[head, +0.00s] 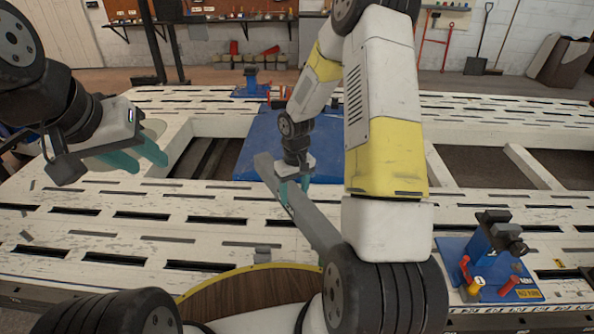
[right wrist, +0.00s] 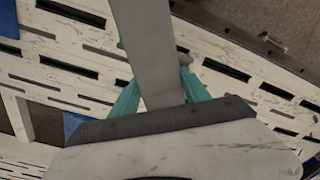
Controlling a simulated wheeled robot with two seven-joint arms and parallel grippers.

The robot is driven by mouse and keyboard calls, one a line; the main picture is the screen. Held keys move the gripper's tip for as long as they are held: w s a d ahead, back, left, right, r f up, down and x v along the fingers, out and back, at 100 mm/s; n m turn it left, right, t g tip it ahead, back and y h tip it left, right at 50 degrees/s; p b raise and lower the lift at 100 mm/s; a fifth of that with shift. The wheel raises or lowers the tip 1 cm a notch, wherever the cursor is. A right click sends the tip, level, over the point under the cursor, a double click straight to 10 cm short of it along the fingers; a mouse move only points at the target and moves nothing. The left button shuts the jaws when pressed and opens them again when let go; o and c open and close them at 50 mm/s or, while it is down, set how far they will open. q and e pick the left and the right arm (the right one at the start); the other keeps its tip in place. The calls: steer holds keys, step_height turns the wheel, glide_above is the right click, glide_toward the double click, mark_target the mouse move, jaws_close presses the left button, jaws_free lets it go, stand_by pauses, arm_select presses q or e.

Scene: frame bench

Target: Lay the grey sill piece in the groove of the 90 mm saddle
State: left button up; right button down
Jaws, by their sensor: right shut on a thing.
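The grey sill piece (head: 318,228) is a long flat bar, tilted in the picture, held above the slotted white bench. My right gripper (head: 296,184) is shut on it. In the right wrist view the sill piece (right wrist: 147,50) runs between the teal fingers. Its near end is hidden behind my right arm in the head view. A blue saddle block (head: 497,248) with a dark top stands at the right; its yellow label is too small to read surely. Another blue fixture (head: 251,84) stands at the back. I cannot tell which is the 90 mm saddle. My left gripper (head: 138,160) is open and empty at the left.
A blue plate (head: 262,148) lies mid-bench, partly hidden by my right arm. Bench openings (head: 208,156) show dark gaps. A round wooden surface (head: 245,290) with a yellow rim is at the front. The slotted left part of the bench is mostly free.

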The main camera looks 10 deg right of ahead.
steer(key=w+f+n, duration=0.3)
steer(key=f+n, duration=0.8)
steer(key=f, duration=0.8)
steer(key=shift+d+f, duration=0.25)
steer(key=shift+f, duration=0.1)
step_height(320, 180, down, 8)
steer(key=shift+f, duration=0.25)
steer(key=c, duration=0.6)
jaws_free()
steer(key=shift+o, duration=0.8)
